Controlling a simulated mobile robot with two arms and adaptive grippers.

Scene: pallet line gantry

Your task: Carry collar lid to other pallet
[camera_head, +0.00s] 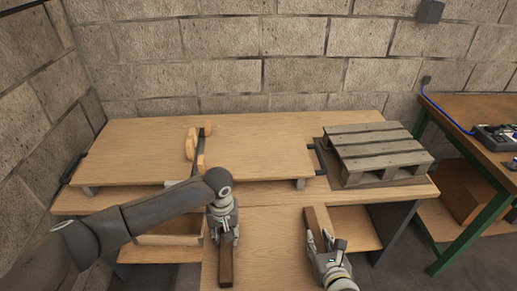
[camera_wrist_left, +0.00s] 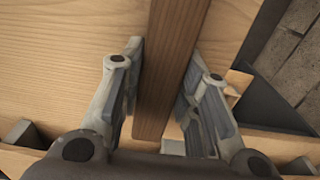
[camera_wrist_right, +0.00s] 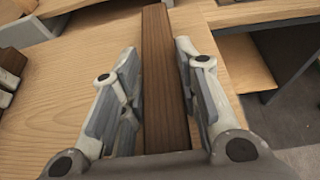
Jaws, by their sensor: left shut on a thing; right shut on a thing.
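The lid is a flat light-wood panel (camera_head: 268,245) with two dark wooden battens, held in front of the bench at the bottom middle of the head view. My left gripper (camera_head: 225,235) is shut on the left batten (camera_head: 226,264), which runs between its fingers in the left wrist view (camera_wrist_left: 165,75). My right gripper (camera_head: 322,245) is shut on the right batten (camera_head: 312,222), also between its fingers in the right wrist view (camera_wrist_right: 162,75). A grey slatted pallet (camera_head: 378,147) sits on the bench's right end. The lid's near edge is out of frame.
A raised wooden board (camera_head: 260,145) covers most of the bench, with a curved wooden piece and dark bar (camera_head: 197,150) on it. Dark handles show at its ends. A green-legged table (camera_head: 475,125) stands at the right. A block wall (camera_head: 280,60) closes the back.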

